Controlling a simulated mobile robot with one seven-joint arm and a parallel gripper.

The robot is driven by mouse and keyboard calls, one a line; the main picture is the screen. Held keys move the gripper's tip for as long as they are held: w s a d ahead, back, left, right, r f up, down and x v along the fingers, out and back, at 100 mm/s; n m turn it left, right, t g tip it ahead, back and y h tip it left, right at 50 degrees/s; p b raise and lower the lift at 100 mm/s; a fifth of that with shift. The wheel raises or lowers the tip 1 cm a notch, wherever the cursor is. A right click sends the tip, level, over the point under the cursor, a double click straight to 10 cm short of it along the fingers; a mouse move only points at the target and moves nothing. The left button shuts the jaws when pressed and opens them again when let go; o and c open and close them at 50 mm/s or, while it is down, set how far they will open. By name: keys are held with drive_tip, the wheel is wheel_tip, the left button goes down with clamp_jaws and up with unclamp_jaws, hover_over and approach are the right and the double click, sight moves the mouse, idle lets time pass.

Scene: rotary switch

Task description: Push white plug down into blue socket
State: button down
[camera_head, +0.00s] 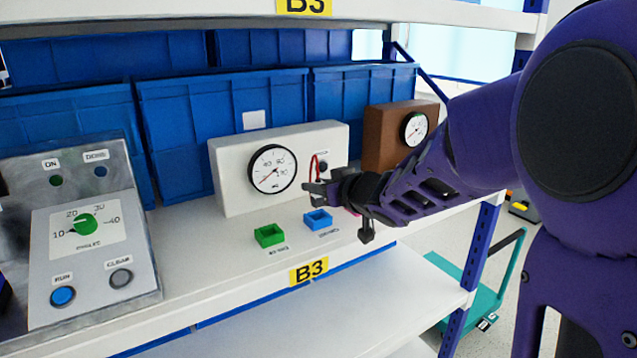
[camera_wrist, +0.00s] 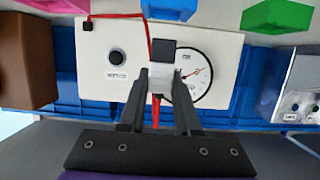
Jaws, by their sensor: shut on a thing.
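My gripper (camera_head: 318,188) is in front of the white gauge box, above and slightly behind the blue socket (camera_head: 318,221) in the head view. In the wrist view, my gripper (camera_wrist: 161,76) is shut on a plug (camera_wrist: 164,51), which shows as a dark square block beyond the fingertips with a red cable (camera_wrist: 154,108) by it. The blue socket (camera_wrist: 169,9) lies at the top of the wrist view, apart from the plug. The plug is mostly hidden by the fingers in the head view.
The white gauge box (camera_head: 230,165) stands close behind my gripper. A green socket (camera_head: 269,235) is left of the blue one; a pink socket (camera_head: 352,211) is partly hidden by my arm. A brown gauge box (camera_head: 385,150) and a grey control panel (camera_head: 85,230) flank them.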

sight(320, 205)
drive_tip(key=shift+f, duration=0.6)
drive_tip(key=shift+p, duration=0.4)
idle(1.4)
drive_tip(key=shift+f+b, duration=1.25)
drive_tip(key=shift+f, duration=0.45)
drive_tip(key=c, duration=0.5)
unclamp_jaws()
drive_tip(key=shift+s+r, duration=0.1)
drive_tip(key=shift+r, duration=0.05)
